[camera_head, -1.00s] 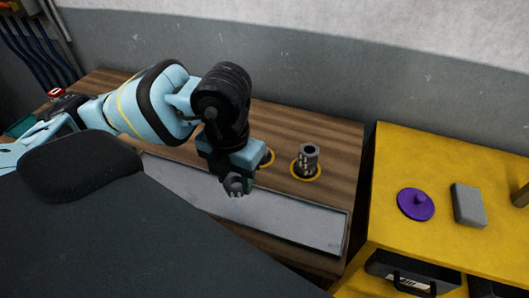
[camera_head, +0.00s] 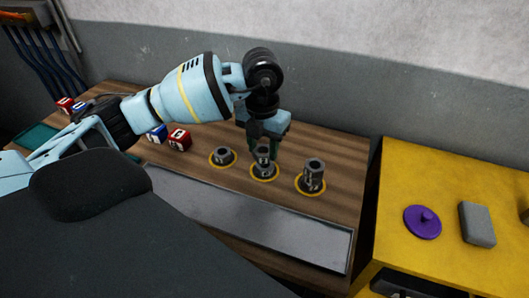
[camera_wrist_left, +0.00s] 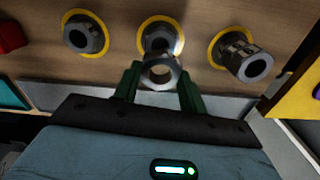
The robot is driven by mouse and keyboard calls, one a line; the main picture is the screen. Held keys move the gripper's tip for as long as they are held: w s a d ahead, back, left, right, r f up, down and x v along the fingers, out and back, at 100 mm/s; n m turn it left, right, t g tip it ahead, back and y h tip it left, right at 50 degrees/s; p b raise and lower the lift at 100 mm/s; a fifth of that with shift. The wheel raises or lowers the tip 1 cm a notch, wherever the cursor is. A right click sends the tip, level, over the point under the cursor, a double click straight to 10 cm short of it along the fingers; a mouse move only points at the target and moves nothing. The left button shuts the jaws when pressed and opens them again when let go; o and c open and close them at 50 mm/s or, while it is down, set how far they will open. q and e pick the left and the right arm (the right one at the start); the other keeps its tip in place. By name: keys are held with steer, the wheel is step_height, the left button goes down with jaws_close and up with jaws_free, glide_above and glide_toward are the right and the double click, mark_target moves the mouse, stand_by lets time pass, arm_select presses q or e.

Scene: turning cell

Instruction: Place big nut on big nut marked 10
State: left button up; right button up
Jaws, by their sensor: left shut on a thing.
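My left gripper (camera_head: 264,147) is shut on a dark grey big nut (camera_head: 263,155), also seen between the green fingers in the left wrist view (camera_wrist_left: 160,74). It holds this nut over another big nut (camera_head: 264,171) in the middle yellow ring. The held nut partly covers that lower nut (camera_wrist_left: 157,40) in the wrist view; I cannot tell whether they touch. A single nut (camera_head: 222,154) sits in the left ring. A taller nut stack (camera_head: 313,176) stands in the right ring. Pale markings show on the nuts, too small to read. My right gripper is not in view.
The wooden table (camera_head: 340,150) has a grey metal strip (camera_head: 240,215) along its front. Red and blue blocks (camera_head: 180,139) lie left of the rings. A yellow cabinet (camera_head: 450,180) to the right carries a purple disc (camera_head: 423,222) and a grey block (camera_head: 477,223).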

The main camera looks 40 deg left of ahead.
mark_target(264, 147)
arm_select(q)
steer(key=shift+w+a+f, duration=0.15)
steer(key=shift+w+a, duration=0.05)
steer(key=shift+w, duration=0.45)
steer(key=shift+f, duration=1.65)
steer(key=shift+f, duration=0.1)
steer(key=o, duration=1.1)
steer(key=shift+f, duration=0.1)
step_height(264, 147, up, 12)
steer(key=shift+r, duration=0.2)
